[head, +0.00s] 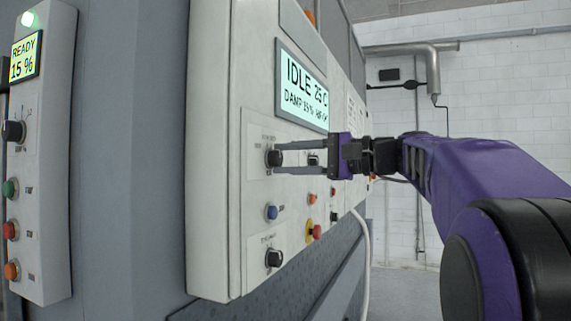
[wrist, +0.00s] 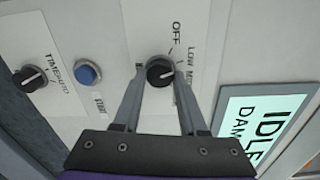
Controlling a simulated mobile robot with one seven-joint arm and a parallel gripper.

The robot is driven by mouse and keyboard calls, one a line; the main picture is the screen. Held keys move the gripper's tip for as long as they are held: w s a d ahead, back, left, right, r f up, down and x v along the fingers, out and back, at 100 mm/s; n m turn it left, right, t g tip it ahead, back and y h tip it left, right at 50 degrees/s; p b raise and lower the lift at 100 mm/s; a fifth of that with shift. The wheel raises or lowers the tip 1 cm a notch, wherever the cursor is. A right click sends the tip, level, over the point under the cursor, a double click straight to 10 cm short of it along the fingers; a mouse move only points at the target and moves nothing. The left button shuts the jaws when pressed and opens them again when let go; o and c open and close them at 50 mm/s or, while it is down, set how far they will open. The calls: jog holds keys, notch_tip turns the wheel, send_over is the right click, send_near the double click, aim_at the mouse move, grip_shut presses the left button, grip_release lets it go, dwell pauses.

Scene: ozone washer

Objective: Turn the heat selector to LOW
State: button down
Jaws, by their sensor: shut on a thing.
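The heat selector (head: 274,158) is a black round knob on the white control panel, below the display. In the wrist view the knob (wrist: 159,70) has the printed labels OFF, LOW and a partly hidden one beside it. A pale mark on its face seems to point toward the right side; I cannot tell exactly which label it meets. My gripper (head: 279,158) reaches in from the right, with one finger above and one below the knob. In the wrist view its fingers (wrist: 160,73) are closed on the knob's two sides.
The display (head: 302,87) reads IDLE 25 C. A blue button (wrist: 88,72) and a timer knob (wrist: 30,78) sit below the selector. More coloured buttons (head: 314,231) lie nearby. A separate panel (head: 45,190) stands at the left. A white hose (head: 363,240) hangs at the right.

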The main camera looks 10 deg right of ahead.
dwell(0.5)
jog(key=shift+c, duration=2.2)
grip_release()
jog(key=p+v, duration=0.1)
jog(key=v, duration=1.6)
jog(key=shift+d, duration=0.2)
jog(key=shift+f, duration=0.15)
